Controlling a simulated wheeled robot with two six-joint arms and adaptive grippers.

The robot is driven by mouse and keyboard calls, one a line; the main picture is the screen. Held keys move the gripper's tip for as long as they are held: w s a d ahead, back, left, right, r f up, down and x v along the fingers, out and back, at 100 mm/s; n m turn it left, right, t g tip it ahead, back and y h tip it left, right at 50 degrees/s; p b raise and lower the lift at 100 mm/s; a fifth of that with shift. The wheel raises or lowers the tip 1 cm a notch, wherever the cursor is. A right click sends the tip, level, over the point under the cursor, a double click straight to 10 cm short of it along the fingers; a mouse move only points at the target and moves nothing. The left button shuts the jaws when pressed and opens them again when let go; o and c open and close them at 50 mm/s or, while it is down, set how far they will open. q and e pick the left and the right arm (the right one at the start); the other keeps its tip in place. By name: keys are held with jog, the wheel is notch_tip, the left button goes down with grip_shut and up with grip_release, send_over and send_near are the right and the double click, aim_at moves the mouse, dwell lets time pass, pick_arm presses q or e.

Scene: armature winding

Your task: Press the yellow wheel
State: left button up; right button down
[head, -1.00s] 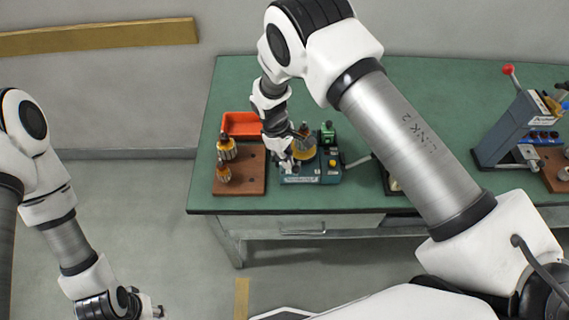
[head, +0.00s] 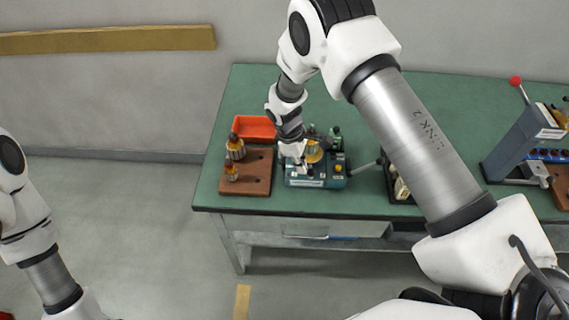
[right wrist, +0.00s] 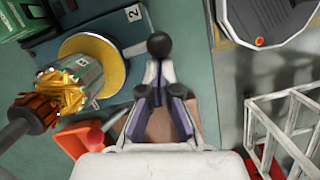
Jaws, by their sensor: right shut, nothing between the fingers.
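The yellow wheel (head: 314,152) is a flat disc on the teal winding machine (head: 305,182). It also shows in the right wrist view as a yellow disc (right wrist: 112,62), with a copper-wound armature (right wrist: 75,85) in front of it. My right gripper (head: 298,161) is over the machine's left side, beside the wheel. In the right wrist view my right gripper (right wrist: 160,80) is shut and empty, to the right of the disc. A black ball knob (right wrist: 159,42) shows at its fingertips; I cannot tell if they touch. My left gripper is outside the view.
A brown board (head: 258,180) with armatures (head: 235,148) stands left of the machine, before an orange bin (head: 255,126). A grey press with a red-knobbed lever (head: 515,81) stands at the right. The green bench top (head: 440,95) is clear at the back.

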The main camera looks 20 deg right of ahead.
jog(key=shift+s+d+f+n, duration=0.1)
jog(key=shift+d+n, duration=0.2)
jog(key=shift+n, duration=0.1)
jog(key=shift+s+d+n+t, duration=0.35)
jog(key=shift+d+n, duration=0.1)
jog(key=shift+n, duration=0.45)
